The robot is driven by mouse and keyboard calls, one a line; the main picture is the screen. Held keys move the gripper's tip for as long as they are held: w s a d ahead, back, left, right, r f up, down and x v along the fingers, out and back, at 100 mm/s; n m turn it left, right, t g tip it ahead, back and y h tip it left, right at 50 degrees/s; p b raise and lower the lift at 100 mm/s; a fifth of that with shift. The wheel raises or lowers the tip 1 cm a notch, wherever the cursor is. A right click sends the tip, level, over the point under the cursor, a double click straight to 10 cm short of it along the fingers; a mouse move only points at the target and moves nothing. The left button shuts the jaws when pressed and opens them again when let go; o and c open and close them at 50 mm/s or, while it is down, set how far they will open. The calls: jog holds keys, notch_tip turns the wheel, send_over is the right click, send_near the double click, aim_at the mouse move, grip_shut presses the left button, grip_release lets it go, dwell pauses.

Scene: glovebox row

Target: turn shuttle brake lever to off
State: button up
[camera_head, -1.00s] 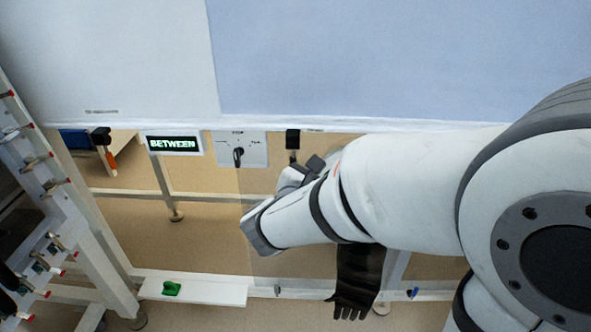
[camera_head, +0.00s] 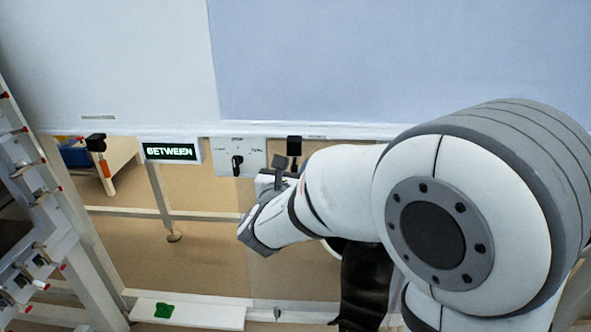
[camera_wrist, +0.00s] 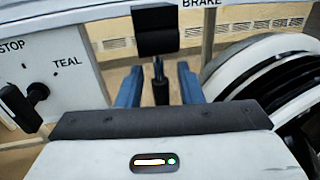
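The brake lever shows in the wrist view as a black block (camera_wrist: 155,30) with a dark stem and a black grip (camera_wrist: 161,92) hanging below it. Part of a "BRAKE" label is beside it. In the head view the lever's black block (camera_head: 294,146) sits under the panel edge, its lower part by my gripper (camera_head: 277,174). In the wrist view my gripper (camera_wrist: 160,85) is open, with blue fingers left and right of the grip. Gaps show on both sides, so I see no clamping. Depth between fingers and grip is hard to judge.
A selector plate (camera_head: 240,157) with a black knob and "STOP" and "TEAL" labels is left of the lever. A display (camera_head: 171,151) reads "BETWEEN". A black glove (camera_head: 365,285) hangs below my arm. A ladder-like rack (camera_head: 40,190) stands at the far left.

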jog(key=shift+c, duration=0.4)
grip_shut()
